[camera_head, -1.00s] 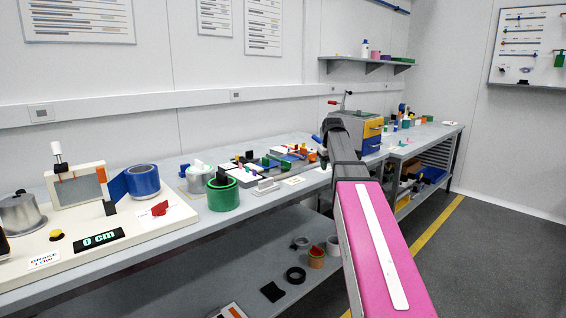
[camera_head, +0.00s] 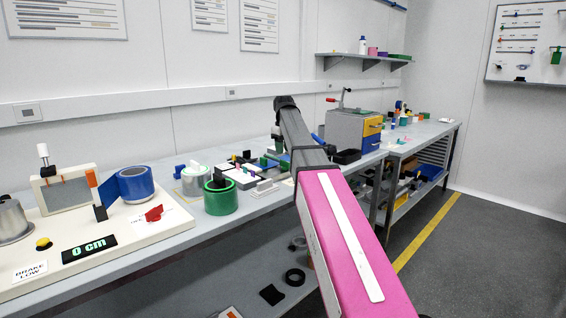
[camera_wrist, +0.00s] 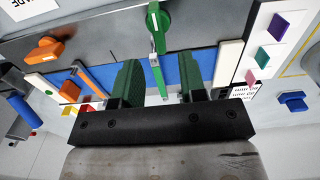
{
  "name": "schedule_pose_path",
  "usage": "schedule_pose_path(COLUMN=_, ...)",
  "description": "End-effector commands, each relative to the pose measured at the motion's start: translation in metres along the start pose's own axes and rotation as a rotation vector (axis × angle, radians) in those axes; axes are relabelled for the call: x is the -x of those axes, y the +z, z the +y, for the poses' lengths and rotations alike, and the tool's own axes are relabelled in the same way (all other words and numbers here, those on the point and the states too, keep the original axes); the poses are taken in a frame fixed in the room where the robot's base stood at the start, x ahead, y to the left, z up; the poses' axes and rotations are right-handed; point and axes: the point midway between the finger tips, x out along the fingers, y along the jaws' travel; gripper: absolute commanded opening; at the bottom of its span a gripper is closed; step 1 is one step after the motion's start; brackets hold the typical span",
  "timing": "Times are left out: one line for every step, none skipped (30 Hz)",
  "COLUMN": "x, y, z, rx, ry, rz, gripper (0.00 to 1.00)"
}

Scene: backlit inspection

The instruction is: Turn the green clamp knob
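In the wrist view, a green knob (camera_wrist: 160,22) with a raised grip bar is at the top centre, on a grey metal surface. A thin light-green bar (camera_wrist: 160,78) lies below it, over a blue strip. My gripper (camera_wrist: 163,70) is open, its two dark green ribbed fingers on either side of that bar. The knob is beyond the fingertips, and no contact with it shows. In the head view, my arm reaches over the bench. Its gripper end is small and partly hidden, and I cannot pick out the knob there with certainty.
An orange knob (camera_wrist: 52,52) and a blue knob (camera_wrist: 292,101) flank the area in the wrist view. On the bench stand a green tape roll (camera_head: 221,198), a blue tape roll (camera_head: 138,184) and a grey cabinet (camera_head: 349,131). The floor (camera_head: 470,255) at right is clear.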

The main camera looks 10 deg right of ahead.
Motion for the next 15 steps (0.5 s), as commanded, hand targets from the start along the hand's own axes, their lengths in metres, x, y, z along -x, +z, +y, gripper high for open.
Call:
schedule_pose_path(x=-0.011, y=0.001, z=-0.001, rx=0.0, ry=-0.001, rz=-0.001, gripper=0.38)
schedule_pose_path(x=-0.017, y=0.001, z=-0.001, rx=0.0, ry=-0.001, rz=-0.001, gripper=0.38)
schedule_pose_path(x=-0.023, y=0.001, z=-0.001, rx=-0.001, ry=-0.001, rz=-0.001, gripper=0.38)
schedule_pose_path(x=-0.028, y=0.001, z=-0.001, rx=-0.001, ry=-0.001, rz=-0.001, gripper=0.38)
schedule_pose_path(x=-0.032, y=0.001, z=0.0, rx=-0.001, ry=0.0, rz=-0.001, gripper=0.38)
schedule_pose_path(x=-0.038, y=0.001, z=0.0, rx=-0.001, ry=0.0, rz=0.0, gripper=0.38)
schedule_pose_path(x=-0.042, y=0.001, z=0.0, rx=-0.001, ry=0.0, rz=-0.001, gripper=0.38)
schedule_pose_path(x=-0.045, y=0.001, z=0.0, rx=-0.001, ry=0.0, rz=-0.001, gripper=0.38)
schedule_pose_path(x=-0.049, y=0.001, z=0.0, rx=-0.001, ry=0.0, rz=0.0, gripper=0.38)
schedule_pose_path(x=-0.051, y=0.001, z=0.0, rx=-0.001, ry=0.0, rz=0.0, gripper=0.38)
schedule_pose_path(x=-0.053, y=0.0, z=0.0, rx=-0.001, ry=0.0, rz=0.0, gripper=0.38)
schedule_pose_path(x=-0.056, y=0.0, z=0.0, rx=-0.001, ry=0.0, rz=0.001, gripper=0.38)
schedule_pose_path(x=-0.057, y=0.0, z=0.0, rx=-0.001, ry=0.001, rz=0.001, gripper=0.38)
schedule_pose_path(x=-0.058, y=0.0, z=0.0, rx=-0.001, ry=0.001, rz=0.001, gripper=0.38)
schedule_pose_path(x=-0.059, y=0.0, z=0.0, rx=-0.001, ry=0.001, rz=0.001, gripper=0.38)
